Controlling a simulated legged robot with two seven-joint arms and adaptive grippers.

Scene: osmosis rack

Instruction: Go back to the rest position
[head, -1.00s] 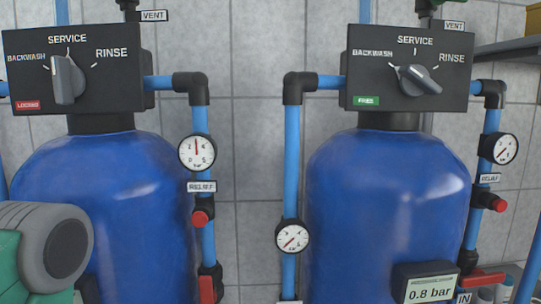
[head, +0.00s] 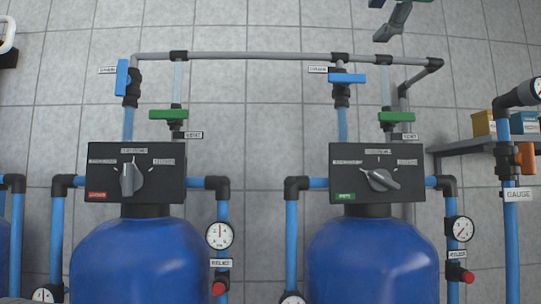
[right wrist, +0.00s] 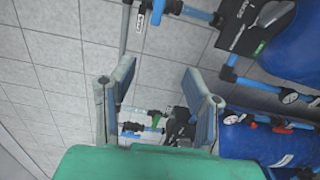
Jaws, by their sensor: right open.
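My right gripper (head: 396,22) shows at the top edge of the head view, high above the right tank and in front of the tiled wall. Only part of it is in the picture. In the right wrist view my right gripper (right wrist: 158,72) has its two grey fingers spread apart with nothing between them. The green palm fills the bottom of that view. My left gripper is not in view.
Two blue tanks (head: 139,262) (head: 373,262) carry black control heads with knobs. The left knob (head: 131,178) stands near upright; the right knob (head: 380,179) is slanted. Pipes and valves run above. A shelf (head: 472,146) with boxes is at right.

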